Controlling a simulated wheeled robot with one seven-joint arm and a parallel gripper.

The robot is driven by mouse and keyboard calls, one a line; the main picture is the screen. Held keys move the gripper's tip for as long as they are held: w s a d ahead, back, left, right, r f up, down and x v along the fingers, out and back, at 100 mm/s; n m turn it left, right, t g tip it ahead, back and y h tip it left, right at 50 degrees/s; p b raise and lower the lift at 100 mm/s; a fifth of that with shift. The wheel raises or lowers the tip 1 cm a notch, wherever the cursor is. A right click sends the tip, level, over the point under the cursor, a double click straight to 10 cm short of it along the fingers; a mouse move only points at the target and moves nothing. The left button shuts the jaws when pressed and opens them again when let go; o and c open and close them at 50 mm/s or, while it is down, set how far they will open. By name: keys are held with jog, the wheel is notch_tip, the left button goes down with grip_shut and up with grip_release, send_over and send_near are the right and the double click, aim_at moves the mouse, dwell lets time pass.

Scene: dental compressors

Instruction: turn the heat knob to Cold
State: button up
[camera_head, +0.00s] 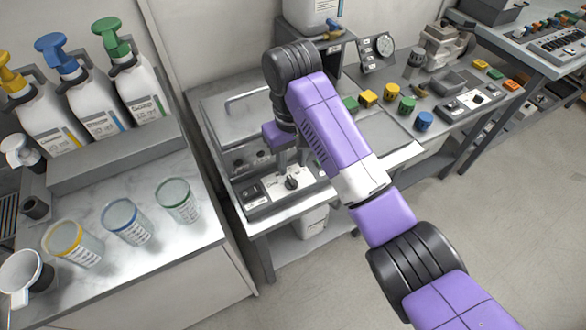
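A black knob (291,183) sits on the light face of a control panel (268,191) at the front of a grey bath-like unit (237,125) with a lid handle. The labels around the knob are too small to read, so I cannot tell its setting. My gripper (293,166) points down just above and behind the knob. Its two grey fingers look apart, with a gap between them and nothing held. I cannot tell whether the fingertips touch the knob. My purple arm comes in from the lower right and hides part of the unit.
A second panel with a dark knob (478,98) stands on the bench to the right. Coloured caps, such as a yellow one (368,98) and a blue one (424,121), stand between. Cups (127,222) and pump bottles (85,95) fill the left counter. Floor at right is clear.

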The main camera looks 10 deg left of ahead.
aim_at(292, 181)
notch_tip(292, 181, down, 7)
jog(key=shift+r, duration=0.1)
jog(key=shift+c, duration=0.4)
grip_shut()
